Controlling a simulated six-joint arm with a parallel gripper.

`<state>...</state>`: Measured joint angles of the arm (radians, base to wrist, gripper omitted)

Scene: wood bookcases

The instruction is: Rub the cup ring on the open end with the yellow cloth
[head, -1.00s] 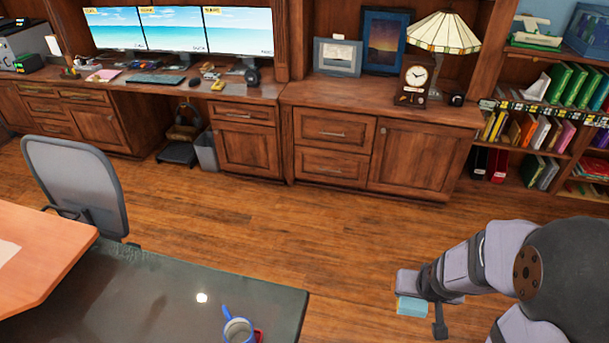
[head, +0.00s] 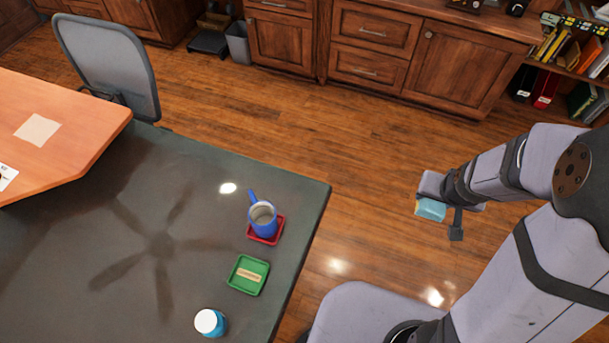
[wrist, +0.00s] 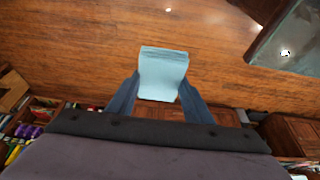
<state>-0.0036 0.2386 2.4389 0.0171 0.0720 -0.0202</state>
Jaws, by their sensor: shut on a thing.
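My gripper (head: 443,205) is shut on a light blue folded cloth or pad (head: 430,210), held over the wooden floor to the right of the dark table (head: 95,240). In the wrist view the light blue piece (wrist: 162,72) sits between both fingers, with wood floor behind it. It looks blue, not yellow; I see no clearly yellow cloth. I cannot make out a cup ring on the dark tabletop. A bright white spot (head: 228,187) there looks like a light reflection. The dark table's corner also shows in the wrist view (wrist: 295,50).
On the dark table's right side are a blue mug (head: 262,217) on a red coaster (head: 266,239), a green coaster (head: 236,281) with a tan label, and a blue white-capped bottle (head: 211,322). An orange desktop (head: 60,110) adjoins at left, with a chair (head: 108,60) behind. Floor between is clear.

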